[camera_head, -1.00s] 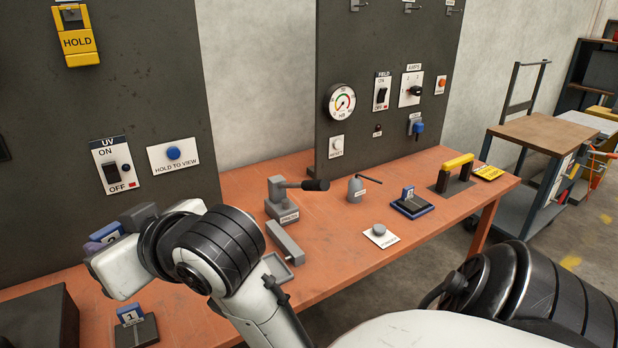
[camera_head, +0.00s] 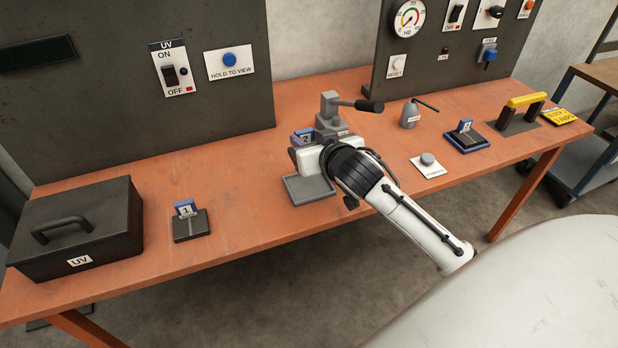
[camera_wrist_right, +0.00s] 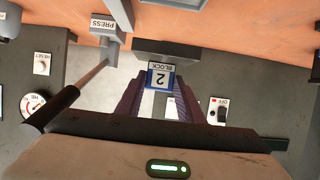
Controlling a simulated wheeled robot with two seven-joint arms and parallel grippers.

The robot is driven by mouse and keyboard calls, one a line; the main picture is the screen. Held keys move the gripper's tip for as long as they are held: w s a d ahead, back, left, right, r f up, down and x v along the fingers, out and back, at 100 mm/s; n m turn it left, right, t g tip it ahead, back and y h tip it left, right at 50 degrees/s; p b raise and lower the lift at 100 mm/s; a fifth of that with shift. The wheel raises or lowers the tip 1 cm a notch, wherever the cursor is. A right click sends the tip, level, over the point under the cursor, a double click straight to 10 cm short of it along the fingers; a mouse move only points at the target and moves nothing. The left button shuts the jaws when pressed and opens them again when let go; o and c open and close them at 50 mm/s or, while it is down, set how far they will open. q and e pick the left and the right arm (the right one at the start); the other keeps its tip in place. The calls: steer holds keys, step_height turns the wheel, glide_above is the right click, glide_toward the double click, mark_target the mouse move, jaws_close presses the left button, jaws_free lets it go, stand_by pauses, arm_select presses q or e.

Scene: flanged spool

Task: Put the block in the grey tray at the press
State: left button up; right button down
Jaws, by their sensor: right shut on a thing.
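The block (camera_wrist_right: 168,54) has a dark body and a blue-edged tag marked 2. My right gripper (camera_wrist_right: 160,88) is shut on it, with the fingers either side of the tag. My left gripper is out of view.
A black UV box (camera_head: 80,225) and a block 1 on a dark base (camera_head: 189,225) stand left. Table between block 1 and the tray is clear.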

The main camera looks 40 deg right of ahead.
step_height(320, 180, down, 9)
steer(key=shift+r+b, duration=0.1)
steer(key=shift+b, duration=0.55)
steer(key=shift+f, duration=0.3)
steer(key=c, duration=1.2)
jaws_free()
steer(key=shift+s+a+r, duration=0.1)
steer(key=shift+s+r, duration=0.05)
steer(key=shift+r, duration=0.05)
steer(key=v, duration=1.1)
steer(key=shift+s+r+p, duration=0.2)
steer(key=shift+s+p, duration=0.15)
